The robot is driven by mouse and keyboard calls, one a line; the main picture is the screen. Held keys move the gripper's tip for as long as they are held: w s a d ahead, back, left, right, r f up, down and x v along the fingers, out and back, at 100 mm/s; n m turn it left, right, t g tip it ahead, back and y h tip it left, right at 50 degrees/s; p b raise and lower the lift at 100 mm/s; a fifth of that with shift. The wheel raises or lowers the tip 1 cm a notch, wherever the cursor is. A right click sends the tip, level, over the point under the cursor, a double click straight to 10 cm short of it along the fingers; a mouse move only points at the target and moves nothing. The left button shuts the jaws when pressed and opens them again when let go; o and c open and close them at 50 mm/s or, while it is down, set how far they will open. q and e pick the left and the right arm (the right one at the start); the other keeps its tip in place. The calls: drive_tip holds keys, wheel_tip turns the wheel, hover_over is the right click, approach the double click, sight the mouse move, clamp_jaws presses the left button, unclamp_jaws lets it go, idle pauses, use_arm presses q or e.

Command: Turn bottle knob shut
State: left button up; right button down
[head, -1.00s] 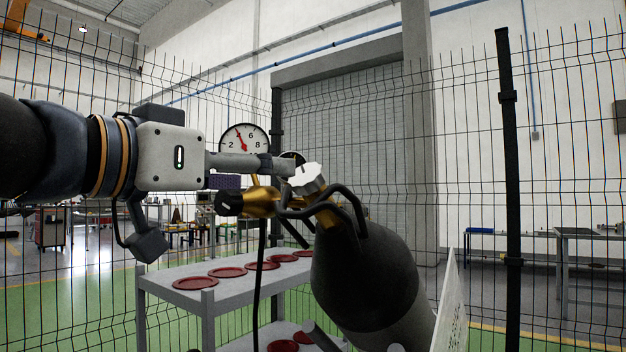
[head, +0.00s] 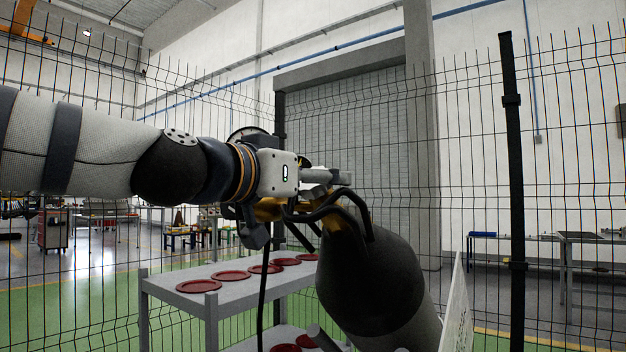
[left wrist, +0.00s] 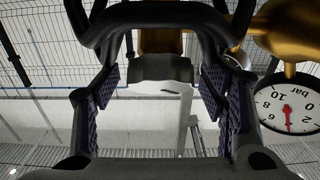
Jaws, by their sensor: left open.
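The gas bottle (head: 368,285) is a dark cylinder with a lighter lower body, leaning in the head view. Its brass valve (head: 268,209) sits on top behind dark guard bars (head: 325,212). My left gripper (head: 328,178) is at the valve top, and the knob is mostly hidden behind it there. In the left wrist view, my left gripper (left wrist: 160,85) is open, with a purple pad on each side. A grey, knob-like piece (left wrist: 160,68) in front of brass lies between the fingers, with gaps on both sides. My right gripper is not in view.
A pressure gauge (left wrist: 287,104) with a red needle is beside the right finger in the wrist view. The guard bar (left wrist: 150,12) crosses close to the fingers. A grey cart (head: 225,290) with red discs stands left of the bottle. A wire fence is behind.

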use_arm(q)
drive_tip(key=c, duration=1.2)
drive_tip(key=shift+o, duration=0.2)
drive_tip(key=shift+w, duration=0.1)
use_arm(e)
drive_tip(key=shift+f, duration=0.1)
